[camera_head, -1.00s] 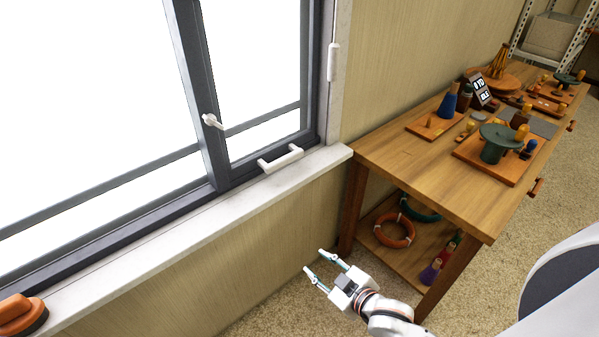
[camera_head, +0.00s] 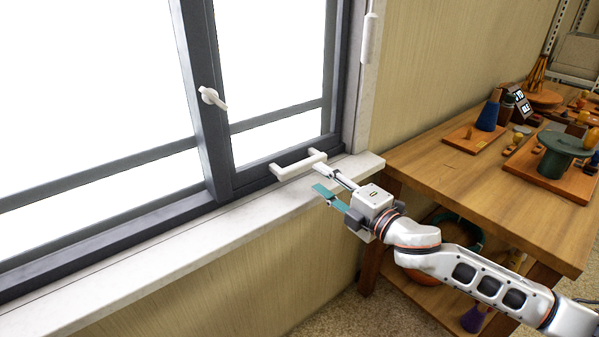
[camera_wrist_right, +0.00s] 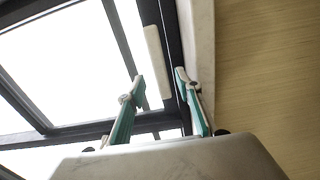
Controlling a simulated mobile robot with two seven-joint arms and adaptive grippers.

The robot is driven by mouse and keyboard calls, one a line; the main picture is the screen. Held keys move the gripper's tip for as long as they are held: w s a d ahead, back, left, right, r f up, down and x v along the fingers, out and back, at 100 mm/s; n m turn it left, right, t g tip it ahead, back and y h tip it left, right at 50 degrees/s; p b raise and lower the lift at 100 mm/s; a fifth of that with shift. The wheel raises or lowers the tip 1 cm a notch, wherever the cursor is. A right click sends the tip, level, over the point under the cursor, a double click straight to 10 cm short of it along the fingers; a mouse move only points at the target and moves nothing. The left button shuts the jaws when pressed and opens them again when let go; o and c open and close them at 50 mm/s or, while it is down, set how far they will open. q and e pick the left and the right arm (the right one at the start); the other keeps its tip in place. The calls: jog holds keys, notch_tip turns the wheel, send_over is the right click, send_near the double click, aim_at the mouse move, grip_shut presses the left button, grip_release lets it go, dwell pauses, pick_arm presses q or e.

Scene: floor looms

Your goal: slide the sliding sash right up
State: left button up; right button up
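The sliding sash (camera_head: 233,180) is a dark-framed window panel at the right of the window. A white bar handle (camera_head: 298,165) sits on its bottom rail, and the handle also shows in the right wrist view (camera_wrist_right: 157,62). The sash's bottom rail rests low, close to the white sill. My right gripper (camera_head: 322,180) is open just in front of the handle's right end, over the sill. In the right wrist view its two teal-padded fingers (camera_wrist_right: 160,85) stand apart with nothing between them, and the handle lies beyond them. My left gripper is not in view.
A white latch (camera_head: 212,98) is on the upright beside the sash. The white sill (camera_head: 140,262) runs below the window. A wooden workbench (camera_head: 440,185) with a green wheel stand (camera_head: 560,150) and other tools stands at the right, close to my right arm.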

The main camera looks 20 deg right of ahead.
aim_at(306, 169)
jog(key=shift+w+a+r, duration=0.1)
jog(key=shift+w+a, duration=0.05)
jog(key=shift+w, duration=0.55)
jog(key=b+x, duration=0.1)
jog(key=x, duration=0.4)
jog(key=shift+w, duration=0.1)
jog(key=shift+w+a, duration=0.3)
jog(key=shift+w, duration=0.3)
grip_shut()
